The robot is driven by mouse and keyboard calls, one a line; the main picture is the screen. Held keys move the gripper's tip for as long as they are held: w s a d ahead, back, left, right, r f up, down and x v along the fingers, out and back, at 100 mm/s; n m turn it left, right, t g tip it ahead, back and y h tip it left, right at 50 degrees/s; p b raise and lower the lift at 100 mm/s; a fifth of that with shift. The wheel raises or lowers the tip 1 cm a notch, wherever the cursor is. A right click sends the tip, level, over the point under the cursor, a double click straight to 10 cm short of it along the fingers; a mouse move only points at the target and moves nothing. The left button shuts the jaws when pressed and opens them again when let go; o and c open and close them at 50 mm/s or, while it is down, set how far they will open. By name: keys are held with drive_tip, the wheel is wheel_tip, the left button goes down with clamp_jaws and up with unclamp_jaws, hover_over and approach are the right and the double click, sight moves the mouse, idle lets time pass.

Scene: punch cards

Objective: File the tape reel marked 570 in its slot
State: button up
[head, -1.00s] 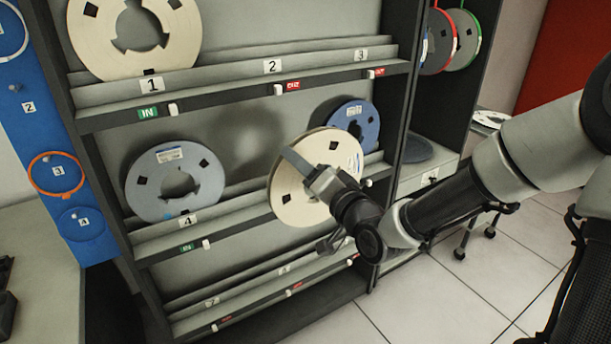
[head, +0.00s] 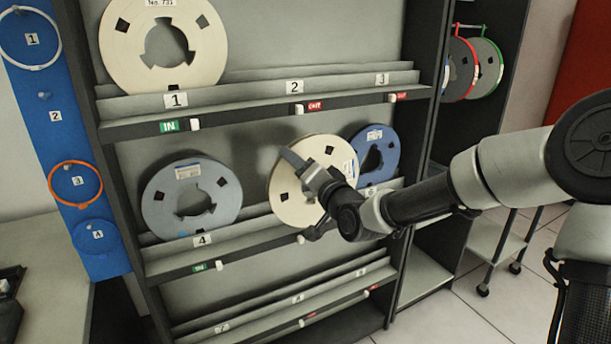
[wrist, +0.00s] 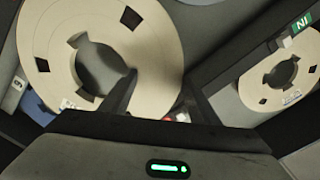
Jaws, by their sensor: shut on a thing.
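The reel is upright, facing out, at the middle shelf of the rack between slot 4 and slot 6. Its lower edge is near the shelf lip; I cannot tell whether it rests there. My wrist hides its lower right and the slot plate below. Its label is too small to read. In the wrist view the held reel (wrist: 160,45) fills the left, with a dark finger (wrist: 122,98) across its face. Empty slots 2 (head: 295,86) and 3 (head: 382,79) carry red OUT flags.
A cream reel marked No. 731 (head: 125,60) stands in slot 1. A grey-blue reel (head: 160,205) stands in slot 4, left of the held reel. A blue reel (head: 388,150) stands close on its right at slot 6. The bottom shelf (head: 270,312) is empty where visible.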

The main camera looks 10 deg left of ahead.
drive_tip(key=b+x, duration=0.2)
drive_tip(key=x, duration=1.2)
drive_tip(key=shift+r, duration=0.2)
idle(0.3)
